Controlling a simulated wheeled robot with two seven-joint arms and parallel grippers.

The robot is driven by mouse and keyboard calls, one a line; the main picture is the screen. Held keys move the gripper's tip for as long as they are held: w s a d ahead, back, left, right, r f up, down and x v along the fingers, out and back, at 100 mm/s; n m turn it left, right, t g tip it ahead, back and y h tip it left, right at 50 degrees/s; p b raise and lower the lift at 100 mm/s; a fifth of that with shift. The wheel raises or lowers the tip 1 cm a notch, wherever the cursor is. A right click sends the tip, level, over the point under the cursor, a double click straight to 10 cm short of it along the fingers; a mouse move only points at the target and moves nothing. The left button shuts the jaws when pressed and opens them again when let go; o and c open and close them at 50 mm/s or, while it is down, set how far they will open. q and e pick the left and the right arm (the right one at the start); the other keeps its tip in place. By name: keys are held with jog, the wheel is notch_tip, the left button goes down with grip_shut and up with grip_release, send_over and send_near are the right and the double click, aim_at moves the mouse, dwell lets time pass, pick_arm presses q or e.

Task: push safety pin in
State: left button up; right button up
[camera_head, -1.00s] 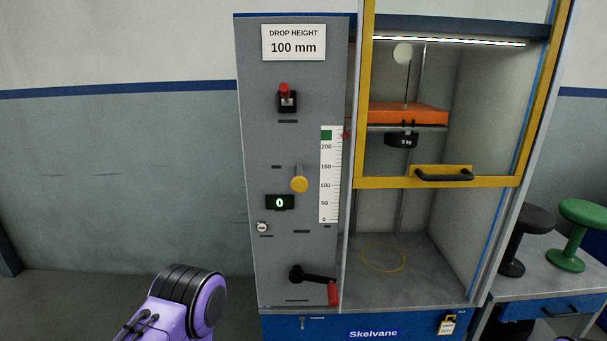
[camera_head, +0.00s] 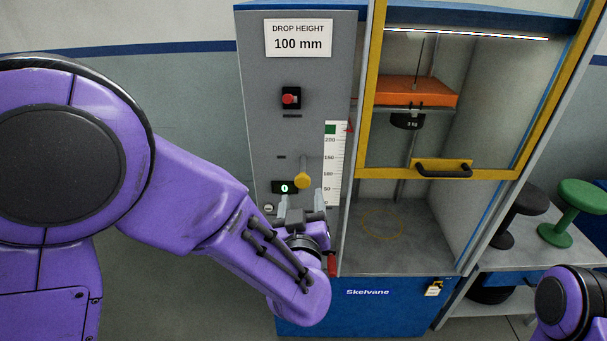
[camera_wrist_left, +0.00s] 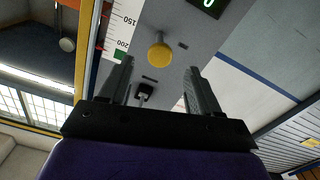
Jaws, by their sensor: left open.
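The yellow round knob (camera_head: 303,180), which I take for the safety pin, sticks out from the grey panel (camera_head: 262,70) below a short slot. It also shows in the left wrist view (camera_wrist_left: 160,55), ahead of the fingertips. I cannot tell how far in it sits. My left gripper (camera_head: 301,203) is open and empty, its two fingers pointing up at the panel just below the knob. In the left wrist view, the left gripper (camera_wrist_left: 158,66) has its fingers spread to either side of the knob, with no contact visible. My right gripper is out of view.
Above the knob is a red toggle (camera_head: 291,97); a counter display (camera_head: 285,188) is at its left and a height scale (camera_head: 333,150) at its right. The yellow-framed guard (camera_head: 440,170) covers the cabinet's upper part, with an orange plate (camera_head: 415,90) inside. Stools stand at right.

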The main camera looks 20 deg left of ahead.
aim_at(303, 185)
pick_arm(q)
jog(key=p+x, duration=0.1)
jog(key=x, duration=0.6)
jog(key=shift+w+a+f, duration=0.1)
jog(key=shift+w, duration=0.05)
